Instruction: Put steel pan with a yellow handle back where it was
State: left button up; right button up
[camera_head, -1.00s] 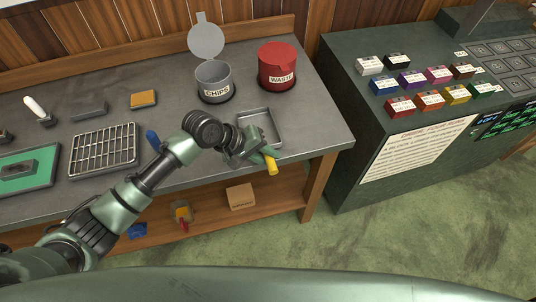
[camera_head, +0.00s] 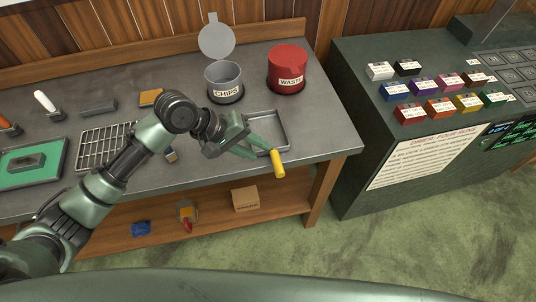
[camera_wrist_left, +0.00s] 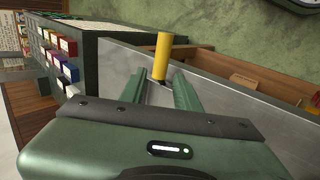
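The steel pan (camera_head: 286,122), a shallow rectangular tray, lies flat on the grey worktop near its front right corner. Its yellow handle (camera_head: 278,166) points out over the front edge. My left gripper (camera_head: 267,153) is just left of the handle's inner end, its two green fingers spread apart with nothing gripped. In the left wrist view the yellow handle (camera_wrist_left: 162,55) stands just beyond and between the fingertips (camera_wrist_left: 160,85), with a gap on both sides. Part of the pan's left side is hidden by the gripper. My right gripper is not in view.
A grey CHIPS bin (camera_head: 224,84) with raised lid and a red WASTE bin (camera_head: 287,72) stand behind the pan. A wire rack (camera_head: 98,148) lies left, partly behind my arm. A dark cabinet (camera_head: 350,150) with coloured boxes stands right, across a narrow gap.

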pick_arm(q)
jog(key=shift+v, duration=1.7)
jog(key=s+f+m+t+y, duration=0.1)
jog(key=s+f+m, duration=0.3)
jog(key=s+f, duration=0.35)
jog(key=s+a+f+m+y, duration=0.1)
jog(key=s+a+f+y, duration=0.15)
jog(key=s+a, duration=0.4)
jog(key=s+a+f+m+y, duration=0.1)
jog(key=s+a+y, duration=0.35)
jog(key=s, duration=0.25)
notch_tip(320, 180, down, 28)
jog(key=s+g+b, duration=0.1)
jog(key=s, duration=0.1)
jog(key=s+a+f+g, duration=0.1)
jog(key=s+a+f, duration=0.2)
jog(key=s+f, duration=1.2)
jog(key=shift+s+a+f+h, duration=0.25)
jog(key=shift+s+f+h, duration=0.1)
jog(key=shift+s, duration=0.3)
